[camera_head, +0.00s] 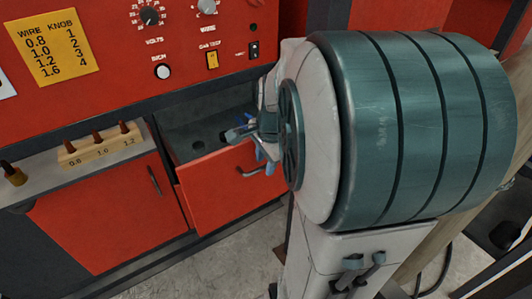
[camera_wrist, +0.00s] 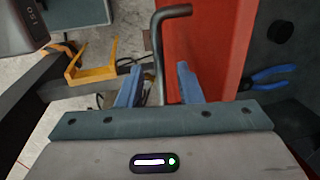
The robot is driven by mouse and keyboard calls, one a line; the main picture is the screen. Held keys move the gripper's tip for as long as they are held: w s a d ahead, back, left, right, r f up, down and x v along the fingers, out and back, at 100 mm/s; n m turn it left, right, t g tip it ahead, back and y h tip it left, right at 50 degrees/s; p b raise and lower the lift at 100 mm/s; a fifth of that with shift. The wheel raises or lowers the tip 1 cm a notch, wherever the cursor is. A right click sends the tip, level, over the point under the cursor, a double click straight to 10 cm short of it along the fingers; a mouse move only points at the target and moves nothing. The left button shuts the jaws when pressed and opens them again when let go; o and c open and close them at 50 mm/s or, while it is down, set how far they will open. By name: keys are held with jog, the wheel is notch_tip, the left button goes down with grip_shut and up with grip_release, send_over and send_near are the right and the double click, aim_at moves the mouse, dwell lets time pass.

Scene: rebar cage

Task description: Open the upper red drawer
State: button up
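The red drawer (camera_head: 225,190) stands pulled out of the red cabinet, its dark inside visible from above. Its black bar handle (camera_head: 252,172) is on the front face. My gripper (camera_head: 264,160) is at this handle, partly hidden by my arm in the head view. In the wrist view the two blue fingers of my gripper (camera_wrist: 158,88) are apart, with the bent handle bar (camera_wrist: 158,55) between them and gaps showing on both sides. The red drawer front (camera_wrist: 200,45) is just right of the handle. Whether another drawer lies below is hidden.
Blue-handled pliers (camera_wrist: 270,76) lie in the dark drawer space. A red door (camera_head: 110,215) with its own handle is left of the drawer. A wooden block (camera_head: 100,147) with several pegs stands on the ledge above it. A yellow bracket (camera_wrist: 90,70) is left of my fingers.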

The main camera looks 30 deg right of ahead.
notch_tip(320, 180, up, 13)
jog(key=s, duration=0.2)
jog(key=shift+s+r+b, duration=0.2)
jog(key=shift+s+b, duration=0.15)
jog(key=s+a+f+n, duration=0.3)
jog(key=a+f+n, duration=0.2)
jog(key=n, duration=0.4)
jog(key=s+a+f+n+t, duration=0.1)
jog(key=s+a+f+n, duration=0.2)
jog(key=a+f+n, duration=0.2)
jog(key=a+n, duration=0.2)
jog(key=n, duration=0.1)
jog(key=shift+s+a+f+n, duration=0.2)
jog(key=shift+s+a+n, duration=0.05)
jog(key=shift+a+n, duration=0.15)
